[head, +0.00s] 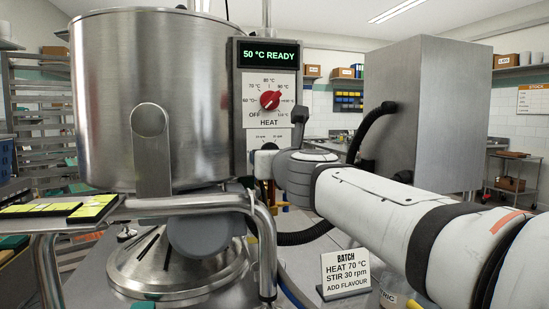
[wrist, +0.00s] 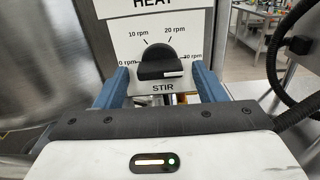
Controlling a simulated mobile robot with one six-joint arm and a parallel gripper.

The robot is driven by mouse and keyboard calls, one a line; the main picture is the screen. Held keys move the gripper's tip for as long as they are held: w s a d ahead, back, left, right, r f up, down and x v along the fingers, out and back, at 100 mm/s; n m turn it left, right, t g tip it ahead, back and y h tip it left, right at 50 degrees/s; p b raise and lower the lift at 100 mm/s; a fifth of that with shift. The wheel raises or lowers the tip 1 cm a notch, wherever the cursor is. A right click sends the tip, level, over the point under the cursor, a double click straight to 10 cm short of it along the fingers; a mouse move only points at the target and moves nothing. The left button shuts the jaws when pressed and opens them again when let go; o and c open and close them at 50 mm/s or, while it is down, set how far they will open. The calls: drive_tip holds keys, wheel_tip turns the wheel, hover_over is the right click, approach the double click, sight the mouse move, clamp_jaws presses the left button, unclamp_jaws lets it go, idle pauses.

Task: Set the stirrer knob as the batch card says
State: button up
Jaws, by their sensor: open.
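The black stirrer knob (wrist: 160,66) sits on the STIR dial in the wrist view, its bar roughly level. Its white mark is at the right end, toward the 30 rpm label. My gripper (wrist: 160,71) is open, with one blue finger on each side of the knob and a gap to both. In the head view my gripper (head: 265,163) is in front of the STIR panel and hides the knob. The batch card (head: 345,272) reads HEAT 70 °C, STIR 30 rpm, ADD FLAVOUR.
The red HEAT knob (head: 270,100) is above the STIR dial, under a display (head: 269,55) reading 50 °C READY. A large steel kettle (head: 150,80) stands left of the panel. A yellow-filled tray (head: 93,209) lies at left. A steel cabinet (head: 425,110) stands behind my arm.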

drive_tip(key=p+v, duration=0.1)
drive_tip(key=v, duration=0.6)
drive_tip(key=shift+s+p, duration=0.35)
drive_tip(key=shift+s, duration=0.05)
drive_tip(key=shift+d, duration=0.1)
